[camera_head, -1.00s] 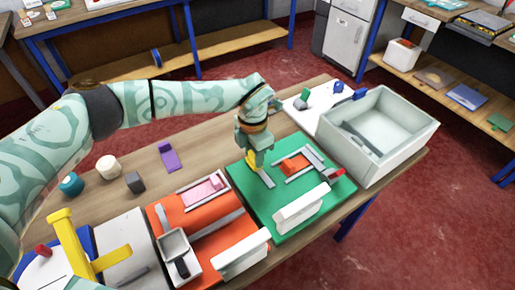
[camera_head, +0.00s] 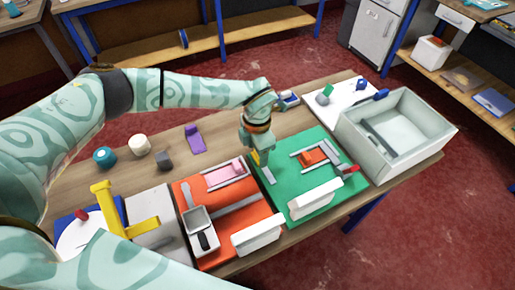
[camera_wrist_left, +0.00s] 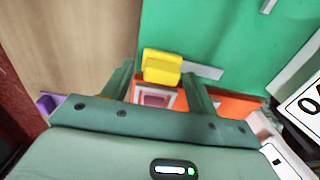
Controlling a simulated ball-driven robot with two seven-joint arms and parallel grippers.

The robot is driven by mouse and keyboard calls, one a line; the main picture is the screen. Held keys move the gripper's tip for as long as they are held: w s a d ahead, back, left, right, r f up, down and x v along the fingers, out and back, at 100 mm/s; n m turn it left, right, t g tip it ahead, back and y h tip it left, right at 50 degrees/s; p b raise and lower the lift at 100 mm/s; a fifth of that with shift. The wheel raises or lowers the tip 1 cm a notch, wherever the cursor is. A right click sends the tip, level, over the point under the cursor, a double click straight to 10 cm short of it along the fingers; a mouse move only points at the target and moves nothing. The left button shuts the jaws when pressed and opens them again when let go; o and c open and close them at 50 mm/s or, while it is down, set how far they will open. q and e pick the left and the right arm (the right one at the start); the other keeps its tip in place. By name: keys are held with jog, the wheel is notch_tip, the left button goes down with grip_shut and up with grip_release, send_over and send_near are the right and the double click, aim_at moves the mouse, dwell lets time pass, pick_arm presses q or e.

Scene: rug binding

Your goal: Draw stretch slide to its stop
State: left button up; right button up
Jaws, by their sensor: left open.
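A small yellow block (camera_wrist_left: 162,67) sits on the green board (camera_head: 318,198) at one end of a short grey strip (camera_head: 268,175). I cannot tell for certain that it is the stretch slide. My left gripper (camera_head: 260,160) is over the green board's left part and hides most of the yellow block in the head view. In the left wrist view the two fingers (camera_wrist_left: 157,88) are apart, with the yellow block just beyond and between their tips. A red-orange block (camera_head: 313,157) sits between grey rails farther right on the board. My right gripper is not in view.
An orange board (camera_head: 236,217) with a pink block (camera_head: 226,173) lies left of the green board. A pale open bin (camera_head: 440,140) stands at the right. White signs stand along the front.

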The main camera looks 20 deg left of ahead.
pick_arm(q)
notch_tip(320, 180, up, 16)
jog(key=p, duration=0.2)
jog(key=shift+r, duration=0.1)
dwell(0.4)
